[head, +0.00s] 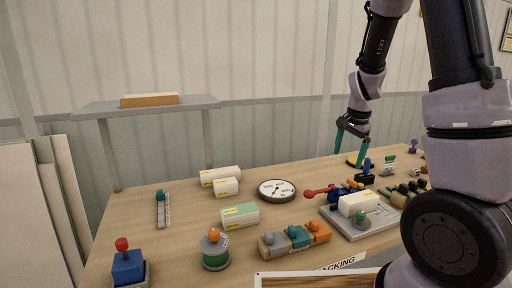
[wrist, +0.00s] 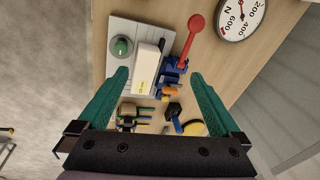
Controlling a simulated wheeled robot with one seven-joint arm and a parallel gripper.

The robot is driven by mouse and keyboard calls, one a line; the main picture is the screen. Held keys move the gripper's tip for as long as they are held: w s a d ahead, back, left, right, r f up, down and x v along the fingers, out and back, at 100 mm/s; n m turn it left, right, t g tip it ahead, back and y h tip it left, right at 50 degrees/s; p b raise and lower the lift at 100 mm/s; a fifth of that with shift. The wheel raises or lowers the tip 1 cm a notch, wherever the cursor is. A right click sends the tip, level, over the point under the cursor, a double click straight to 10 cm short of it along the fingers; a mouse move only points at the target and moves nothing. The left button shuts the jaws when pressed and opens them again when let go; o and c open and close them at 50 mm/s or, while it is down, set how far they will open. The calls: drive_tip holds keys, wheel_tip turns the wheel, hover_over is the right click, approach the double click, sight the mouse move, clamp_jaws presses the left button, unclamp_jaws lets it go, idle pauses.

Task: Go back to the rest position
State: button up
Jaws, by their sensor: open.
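My gripper (head: 353,143) hangs above the right part of the wooden table (head: 140,245), with its two teal fingers spread and nothing between them. In the wrist view my gripper (wrist: 160,85) is also open and looks down at the table. Below and between the fingers I see a white block with a yellow label (wrist: 147,68) on a grey plate with a green knob (wrist: 122,46). A red-handled lever on a blue base (wrist: 187,40) stands beside it. The fingers look clear of these things, though the exact height is hard to tell.
A round dial (head: 277,190), white blocks (head: 220,176), a green-topped block (head: 240,215), an orange-knobbed cylinder (head: 215,248) and a red-knobbed blue joystick (head: 127,263) stand across the table. A raised shelf (head: 150,104) holds a wooden bar.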

drive_tip(key=s+a+r+n+t+y, duration=0.1)
drive_tip(key=s+r+n, duration=0.3)
drive_tip(key=s+r, duration=0.6)
drive_tip(key=s+a+r+n+t+y, duration=0.1)
drive_tip(key=s+a+r+n+t, duration=0.2)
drive_tip(key=s+r, duration=0.8)
drive_tip(key=shift+a+r+n+t, duration=0.4)
drive_tip(key=shift+a, duration=0.35)
